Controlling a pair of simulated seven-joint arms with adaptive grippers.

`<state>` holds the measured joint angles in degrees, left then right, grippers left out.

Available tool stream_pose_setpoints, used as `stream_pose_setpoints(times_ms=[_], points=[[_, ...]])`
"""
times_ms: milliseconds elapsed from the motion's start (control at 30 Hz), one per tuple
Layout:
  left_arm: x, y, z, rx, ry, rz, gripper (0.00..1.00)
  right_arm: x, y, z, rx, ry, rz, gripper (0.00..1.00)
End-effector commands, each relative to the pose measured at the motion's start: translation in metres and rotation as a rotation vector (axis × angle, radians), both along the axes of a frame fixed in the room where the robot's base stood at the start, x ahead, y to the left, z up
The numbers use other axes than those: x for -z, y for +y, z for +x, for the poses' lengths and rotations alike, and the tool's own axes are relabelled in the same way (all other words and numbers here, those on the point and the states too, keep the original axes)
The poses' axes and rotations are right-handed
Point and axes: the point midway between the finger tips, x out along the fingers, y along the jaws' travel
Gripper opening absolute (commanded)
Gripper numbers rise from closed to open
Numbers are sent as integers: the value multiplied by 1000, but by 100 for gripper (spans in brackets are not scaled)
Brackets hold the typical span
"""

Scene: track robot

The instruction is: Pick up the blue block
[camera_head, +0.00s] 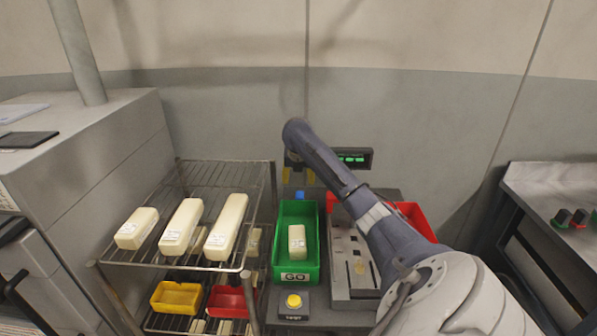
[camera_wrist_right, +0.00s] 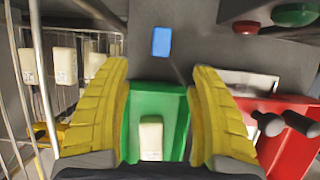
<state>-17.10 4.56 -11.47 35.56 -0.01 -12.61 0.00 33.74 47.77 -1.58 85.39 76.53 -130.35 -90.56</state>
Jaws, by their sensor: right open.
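The blue block (camera_wrist_right: 161,41) lies on the dark grey surface just beyond the far end of the green bin (camera_wrist_right: 180,100). In the head view a small part of the blue block (camera_head: 300,195) shows behind the green bin (camera_head: 310,255). My right gripper (camera_head: 299,175) points down above that area, its yellow fingers apart. In the right wrist view my right gripper (camera_wrist_right: 160,72) is open and empty, with the block ahead of its fingertips and roughly centred between them. My left gripper is not in view.
A cream block (camera_head: 297,239) lies in the green bin. A red bin (camera_head: 412,217) and a grey fixture (camera_head: 352,262) stand to its right. A wire rack (camera_head: 150,257) with several cream blocks is on the left. A display (camera_head: 353,158) with green digits is behind my right gripper.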

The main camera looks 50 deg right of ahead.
Motion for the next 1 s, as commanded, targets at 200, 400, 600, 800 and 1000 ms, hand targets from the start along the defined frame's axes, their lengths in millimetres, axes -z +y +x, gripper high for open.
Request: stream_pose_setpoints(times_ms=[200,400,600,800,1000], points=[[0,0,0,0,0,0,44,39,-12,9,2,1,1,62],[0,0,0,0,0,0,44,65,-21,17,3,0,1,62],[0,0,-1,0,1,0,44,78,-26,20,3,-1,-1,62],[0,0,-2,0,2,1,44,86,-28,22,3,0,0,62],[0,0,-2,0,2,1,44,109,-36,26,5,0,1,62]])
